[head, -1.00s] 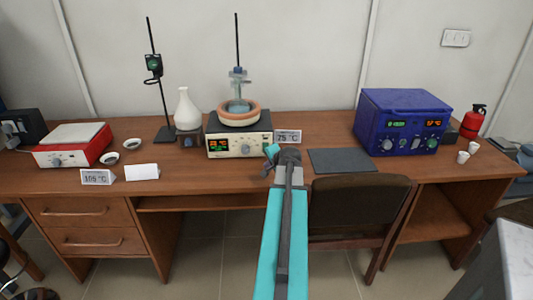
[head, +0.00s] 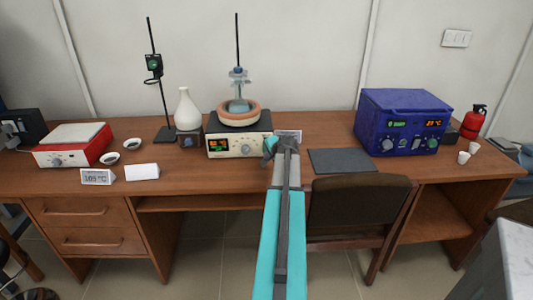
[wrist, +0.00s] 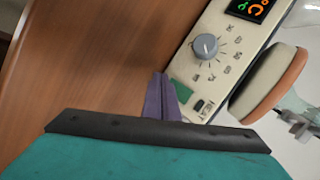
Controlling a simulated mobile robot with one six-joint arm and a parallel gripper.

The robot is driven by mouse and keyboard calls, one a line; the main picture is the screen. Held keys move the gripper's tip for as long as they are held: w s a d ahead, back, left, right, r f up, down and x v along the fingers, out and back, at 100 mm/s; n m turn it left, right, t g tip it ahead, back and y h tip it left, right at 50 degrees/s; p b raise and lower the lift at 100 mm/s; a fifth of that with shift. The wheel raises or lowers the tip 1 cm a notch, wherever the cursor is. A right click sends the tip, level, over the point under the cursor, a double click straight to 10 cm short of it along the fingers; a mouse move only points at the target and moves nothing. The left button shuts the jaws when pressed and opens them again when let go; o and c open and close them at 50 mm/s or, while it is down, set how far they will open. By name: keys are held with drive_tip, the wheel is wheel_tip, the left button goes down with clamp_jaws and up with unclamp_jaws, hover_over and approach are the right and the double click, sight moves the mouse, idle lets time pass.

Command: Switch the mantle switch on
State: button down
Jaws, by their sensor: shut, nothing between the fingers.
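The heating mantle unit (head: 240,146) is a cream box with a black top, a lit display and a grey dial (wrist: 205,45). A round orange-rimmed bowl holding a glass vessel sits on it. In the wrist view a small black rocker (wrist: 203,107), which looks like the mantle switch, is at the lower end of the panel beside a green patch (wrist: 183,93). My gripper (wrist: 160,92) is shut and empty, its purple fingers together close to the green patch. I cannot tell whether they touch the panel. In the head view my gripper (head: 270,147) is at the unit's right front corner.
A dark mat (head: 342,160) lies to the right, then a blue furnace-like box (head: 403,122). A white flask (head: 187,110) and a red-and-white hotplate (head: 72,145) are to the left. A chair (head: 360,210) stands in front.

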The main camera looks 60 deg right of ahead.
drive_tip(key=shift+w+d+f, duration=0.1)
drive_tip(key=shift+w+d, duration=0.35)
drive_tip(key=shift+d, duration=0.1)
drive_tip(key=shift+d, duration=0.1)
idle(1.8)
drive_tip(key=shift+w+d, duration=0.25)
drive_tip(key=shift+w+d+f, duration=0.1)
drive_tip(key=shift+w+d, duration=0.1)
drive_tip(key=shift+d, duration=0.05)
idle(1.0)
drive_tip(key=shift+s+a, duration=0.15)
drive_tip(key=shift+s+a, duration=0.3)
drive_tip(key=shift+a, duration=0.2)
idle(0.5)
drive_tip(key=shift+s+a+r, duration=0.2)
drive_tip(key=shift+s+a, duration=0.55)
drive_tip(key=shift+a, duration=0.25)
drive_tip(key=shift+s+a+r, duration=0.2)
drive_tip(key=shift+s+a, duration=0.5)
drive_tip(key=shift+a, duration=0.3)
drive_tip(key=shift+r+p, duration=0.1)
drive_tip(key=shift+p, duration=0.2)
